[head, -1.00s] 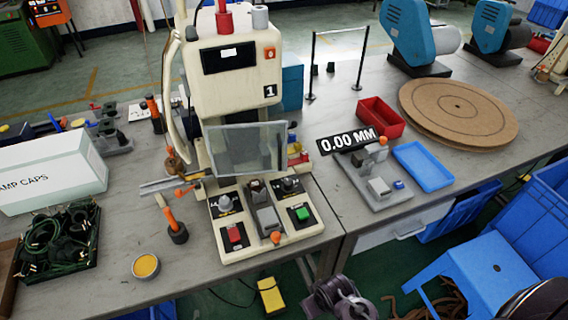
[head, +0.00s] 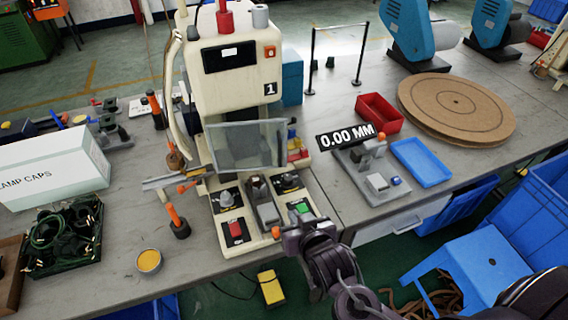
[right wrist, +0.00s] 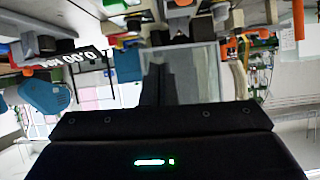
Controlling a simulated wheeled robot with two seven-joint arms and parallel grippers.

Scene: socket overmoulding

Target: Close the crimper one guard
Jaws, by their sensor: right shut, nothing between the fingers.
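Crimper one (head: 228,90), a cream press marked 1, stands on the bench in the head view. Its guard (head: 246,146), a clear grey framed panel, sits in front of the press opening, above the control base with its red and green buttons. The guard also shows in the right wrist view (right wrist: 207,72), behind my fingers. My right gripper (head: 294,222) is shut and empty, at the front right of the control base, below and apart from the guard. It also shows in the right wrist view (right wrist: 165,88). My left gripper is out of view.
An orange-handled tool (head: 178,222) and a yellow-filled cup (head: 148,261) stand left of the base. A gauge stand (head: 372,180) with a 0.00 MM display, a red bin (head: 379,112) and a blue tray (head: 421,162) lie to the right.

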